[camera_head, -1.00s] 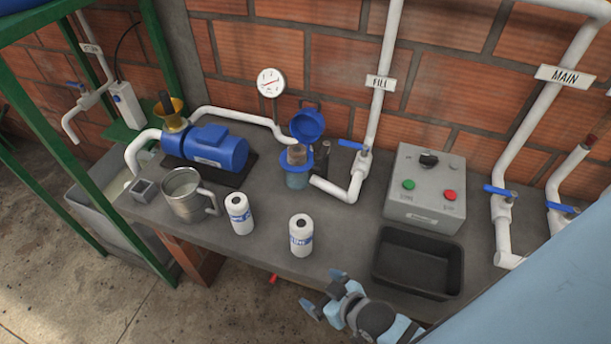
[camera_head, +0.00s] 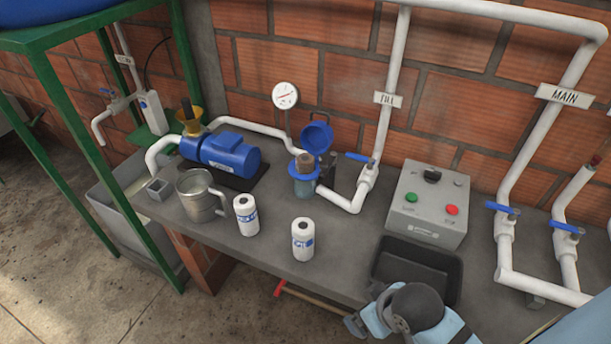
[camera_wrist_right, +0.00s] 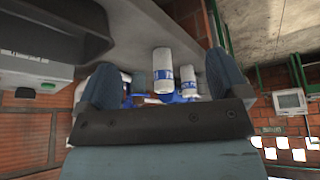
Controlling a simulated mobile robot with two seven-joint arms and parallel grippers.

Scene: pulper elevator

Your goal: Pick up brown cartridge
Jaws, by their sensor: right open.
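The brown cartridge (camera_head: 304,160) sits upright in a clear filter housing (camera_head: 303,187) with a blue rim. Only its top shows clearly above the rim, and the blue lid (camera_head: 317,138) is swung open behind it. My right gripper (camera_wrist_right: 163,85) is open, with two blue-grey fingers apart and nothing between them. In the head view it is low, at the bench's front edge by the black tray, mostly hidden by its own wrist, well right of and in front of the housing. My left gripper is in neither view.
Two white cartridges (camera_head: 246,215) (camera_head: 303,240) stand on the bench in front of the housing. A metal jug (camera_head: 195,196) and blue pump (camera_head: 228,155) are left. A black tray (camera_head: 390,258), grey control box (camera_head: 427,204) and white fill pipe (camera_head: 344,201) are right.

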